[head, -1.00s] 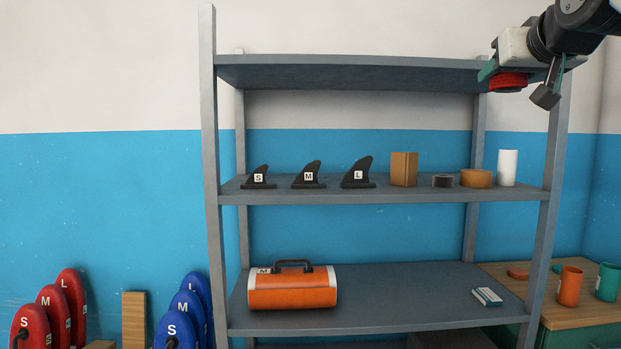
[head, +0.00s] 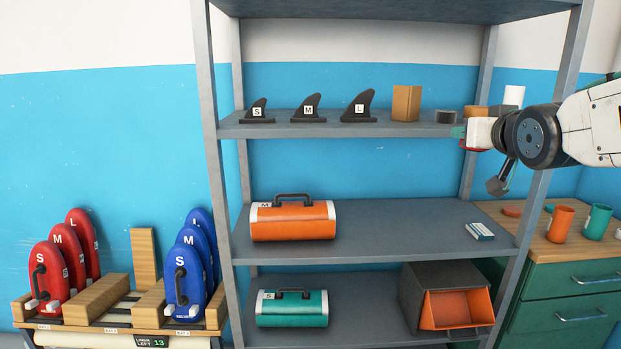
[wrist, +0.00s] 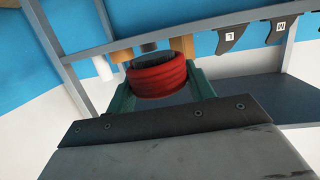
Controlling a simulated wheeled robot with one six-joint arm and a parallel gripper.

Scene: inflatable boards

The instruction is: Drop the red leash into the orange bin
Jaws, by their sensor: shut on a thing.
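The red leash is a coiled red ring (wrist: 157,82), held between the green fingers of my gripper (wrist: 160,92) in the wrist view. In the head view my gripper (head: 462,138) is at the right, level with the fin shelf and in front of it. Only a little red of the leash (head: 472,149) shows beneath it. The orange bin (head: 457,309) is a dark grey box with an orange open front, at the right of the low shelf. My gripper is well above it, apart from it. The bin's inside is partly visible.
The grey shelf rack (head: 390,225) has a right post (head: 547,130) behind my arm. An orange case (head: 293,221) and a small white-blue box (head: 480,231) lie above the bin's level. A green cabinet (head: 565,290) with cups stands at right.

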